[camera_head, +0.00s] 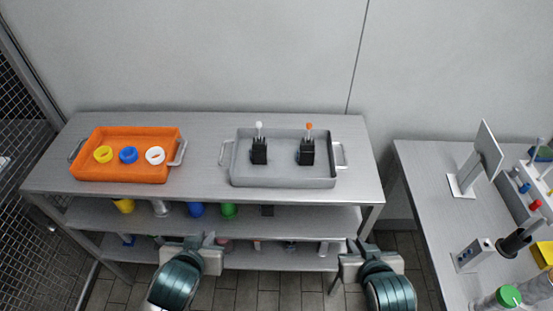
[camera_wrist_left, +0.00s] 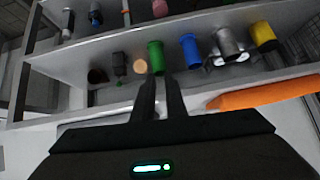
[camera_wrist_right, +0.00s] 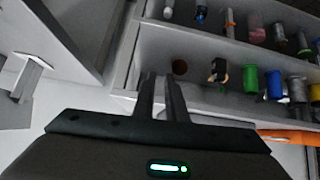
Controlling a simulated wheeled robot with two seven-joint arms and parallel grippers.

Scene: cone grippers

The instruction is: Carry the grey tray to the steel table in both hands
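The grey tray (camera_head: 285,182) lies on the top of a grey metal shelf unit, with a handle at each end. Two black holders stand in it, one with a white-tipped stick (camera_head: 259,150) and one with an orange-tipped stick (camera_head: 306,150). A grey metal table (camera_head: 425,190) stands to the right. My left gripper (camera_head: 208,239) and my right gripper (camera_head: 355,246) are both in front of the shelf unit, apart from the tray. In the wrist views, the left fingers (camera_wrist_left: 161,82) and right fingers (camera_wrist_right: 162,80) show a narrow gap with nothing between them.
An orange tray (camera_head: 120,172) with yellow, blue and white rings lies left of the grey tray. The lower shelves (camera_head: 290,222) hold several coloured containers. The right table carries a screen on a stand (camera_head: 485,150), a rack and bottles. A narrow floor gap separates both tables.

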